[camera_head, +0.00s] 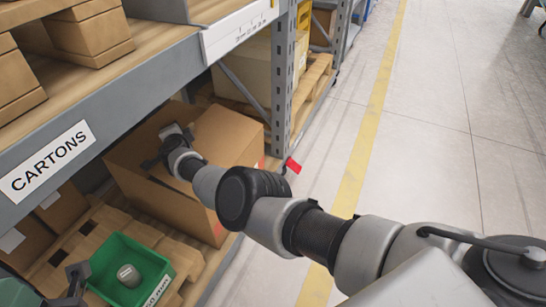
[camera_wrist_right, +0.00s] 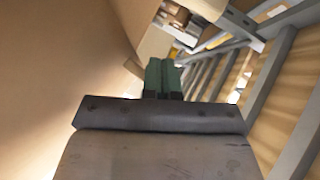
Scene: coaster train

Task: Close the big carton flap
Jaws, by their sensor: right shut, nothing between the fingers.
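The big brown carton (camera_head: 165,208) sits on the lower shelf level, under the CARTONS beam. A cardboard panel at its top (camera_head: 228,137) shows to the right of my right gripper (camera_head: 165,145). My wrist hides part of the carton's top, so I cannot tell exactly how each flap lies. My right gripper is at the top of the carton, with its fingers (camera_wrist_right: 163,78) shut and empty. In the right wrist view, a large cardboard surface (camera_wrist_right: 60,60) fills the left side, close to the fingers. My left gripper (camera_head: 76,280) is at the lower left, beside a green bin; its opening is unclear.
The green bin (camera_head: 165,268) holds a grey object (camera_head: 129,275) and stands on a wooden pallet (camera_head: 75,238). The shelf beam (camera_head: 110,105) runs above the carton's left side. A grey rack upright (camera_head: 284,85) stands behind it. The floor aisle (camera_head: 430,130) at right is clear.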

